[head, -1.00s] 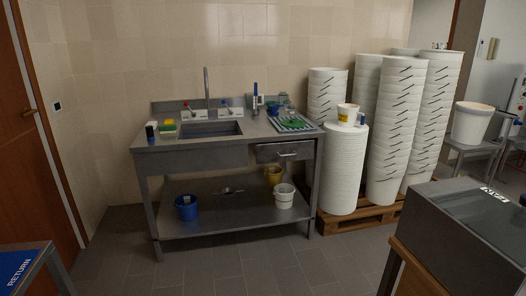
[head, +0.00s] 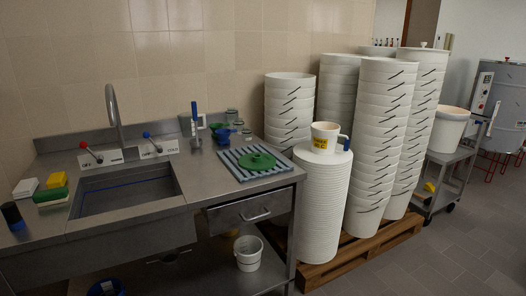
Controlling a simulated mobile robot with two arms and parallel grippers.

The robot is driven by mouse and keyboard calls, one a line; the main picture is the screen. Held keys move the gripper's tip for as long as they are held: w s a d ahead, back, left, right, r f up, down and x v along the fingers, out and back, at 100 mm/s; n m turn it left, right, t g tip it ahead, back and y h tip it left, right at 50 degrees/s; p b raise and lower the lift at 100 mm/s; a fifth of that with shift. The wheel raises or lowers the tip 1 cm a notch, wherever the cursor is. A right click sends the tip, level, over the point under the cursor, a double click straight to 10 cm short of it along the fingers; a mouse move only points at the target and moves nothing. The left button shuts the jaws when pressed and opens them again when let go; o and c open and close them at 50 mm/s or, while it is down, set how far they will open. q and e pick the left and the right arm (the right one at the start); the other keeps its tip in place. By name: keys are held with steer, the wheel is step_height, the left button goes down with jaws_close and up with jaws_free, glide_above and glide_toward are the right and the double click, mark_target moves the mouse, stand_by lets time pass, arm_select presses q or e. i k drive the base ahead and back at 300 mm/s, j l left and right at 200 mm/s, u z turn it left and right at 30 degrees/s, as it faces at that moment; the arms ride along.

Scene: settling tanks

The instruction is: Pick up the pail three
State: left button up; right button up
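No number that marks a pail as three is readable, so I cannot tell which one it is. A small white pail (head: 325,138) with a yellow label stands upright on the stack of white lids, with a small blue-and-dark item beside it. Another small white pail (head: 248,254) stands on the sink table's lower shelf. A blue pail (head: 106,287) on that shelf is cut off by the bottom edge. A large white bucket (head: 447,131) stands on a grey cart at the right. Neither of my grippers is in view.
The steel sink table (head: 130,226) fills the left, with sponges, a green disc (head: 257,161) on a rack and a drawer handle jutting out. Tall white bucket stacks (head: 378,145) and the lid stack (head: 322,205) stand on a wooden pallet (head: 350,258). The floor (head: 450,250) at lower right is clear.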

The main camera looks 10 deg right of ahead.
mark_target(324, 135)
steer(key=i+l+z, duration=0.15)
steer(key=i+z, duration=0.3)
steer(key=i, duration=0.3)
steer(key=i+z, duration=0.5)
steer(key=i, duration=0.25)
